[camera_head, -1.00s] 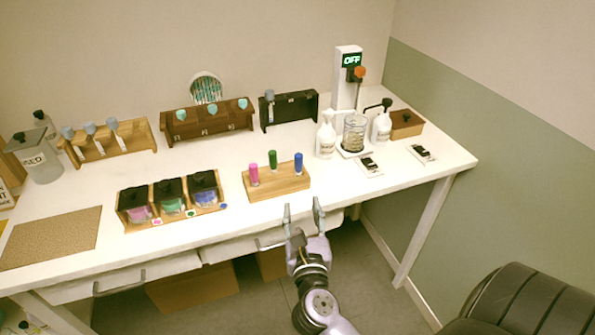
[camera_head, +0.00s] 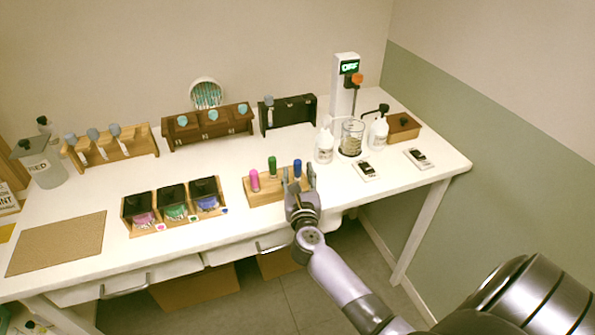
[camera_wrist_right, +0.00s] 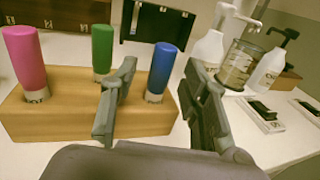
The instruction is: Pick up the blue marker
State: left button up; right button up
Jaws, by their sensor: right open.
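The blue marker (camera_head: 297,168) stands upright in the right hole of a light wooden block (camera_head: 263,196), beside a green marker (camera_head: 272,165) and a pink marker (camera_head: 254,180). In the right wrist view the blue marker (camera_wrist_right: 161,70) shows between the two fingers, beyond them. My right gripper (camera_head: 298,178) is open and empty at the front of the block, its fingers either side of the blue marker in the picture. I cannot tell whether a finger touches the marker or block. My left gripper is not in view.
White pump bottles (camera_head: 325,146) and a glass beaker (camera_head: 351,138) stand behind right. A cork mat (camera_head: 57,243) lies at the left.

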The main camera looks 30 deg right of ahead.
jog(key=x, duration=0.2)
jog(key=shift+w+d, duration=0.2)
jog(key=shift+w, duration=0.1)
jog(key=shift+c, duration=0.4)
grip_shut()
